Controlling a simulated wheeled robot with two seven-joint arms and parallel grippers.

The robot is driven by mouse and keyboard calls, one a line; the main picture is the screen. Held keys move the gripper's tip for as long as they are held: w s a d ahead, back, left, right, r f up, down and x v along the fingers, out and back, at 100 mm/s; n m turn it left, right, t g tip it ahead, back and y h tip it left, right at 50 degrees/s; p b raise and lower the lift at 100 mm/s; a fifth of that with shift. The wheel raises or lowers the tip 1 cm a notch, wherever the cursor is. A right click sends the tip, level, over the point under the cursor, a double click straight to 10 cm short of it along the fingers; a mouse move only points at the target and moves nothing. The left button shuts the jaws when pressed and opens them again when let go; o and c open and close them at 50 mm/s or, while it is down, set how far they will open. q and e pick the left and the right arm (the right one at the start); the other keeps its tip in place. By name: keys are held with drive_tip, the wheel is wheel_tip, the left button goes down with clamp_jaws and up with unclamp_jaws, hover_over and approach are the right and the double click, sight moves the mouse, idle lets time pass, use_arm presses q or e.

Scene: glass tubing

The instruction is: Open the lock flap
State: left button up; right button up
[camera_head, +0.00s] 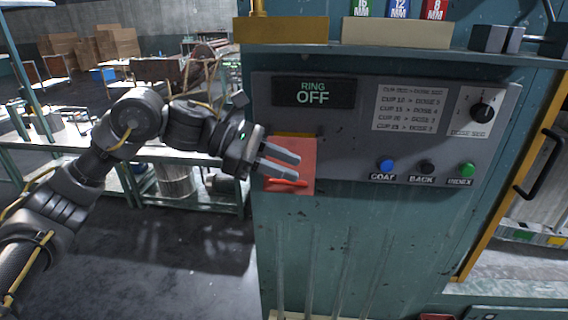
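The red flap (307,183), which I take to be the lock flap, is on the lower left of the grey control panel (345,145), below the "RING OFF" display. It looks flat against the front, with an orange strip along its top and a brighter red bar (288,183) near its bottom. My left gripper (298,167) comes in from the left, in front of the flap, and covers part of it. Its two fingers are apart with nothing seen between them. I cannot tell whether they touch the flap. My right gripper is not in view.
Blue (386,165), black (427,167) and green (467,170) buttons and a dial (482,112) are right of the flap. A shelf with boxes (395,33) juts out above. A black door handle (541,165) is at far right. Benches stand behind on the left.

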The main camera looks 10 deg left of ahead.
use_arm(q)
drive_tip(key=b+v, duration=0.4)
drive_tip(key=v, duration=0.6)
drive_tip(key=shift+a+r, duration=0.2)
drive_tip(key=shift+a, duration=0.15)
drive_tip(key=shift+f, duration=0.1)
